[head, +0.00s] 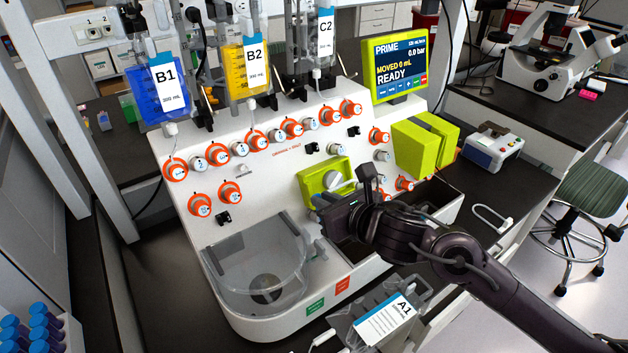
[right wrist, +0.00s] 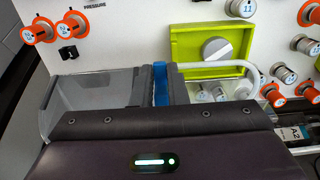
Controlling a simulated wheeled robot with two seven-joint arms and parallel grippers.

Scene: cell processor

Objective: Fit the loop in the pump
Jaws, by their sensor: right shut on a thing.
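The pump (head: 313,174) is a lime-green housing with a pale rotor on the front of the white machine. It also shows in the right wrist view (right wrist: 185,40), just beyond the fingers. My right gripper (head: 330,210) is in front of and below the pump, partly covering it in the head view. In the right wrist view (right wrist: 161,85) it is shut on a blue piece. A white tube loop (right wrist: 220,65) runs right from the fingers and bends down, across the lower pump opening. Its seating is hard to tell. My left gripper is out of view.
A clear basin (head: 255,265) is left of the gripper. Orange-ringed valves (head: 256,140) cover the panel, below hanging bags such as B1 (head: 160,95). Bag A1 (head: 385,320) lies in front. Another white U-shaped piece (head: 490,218) lies on the bench at right.

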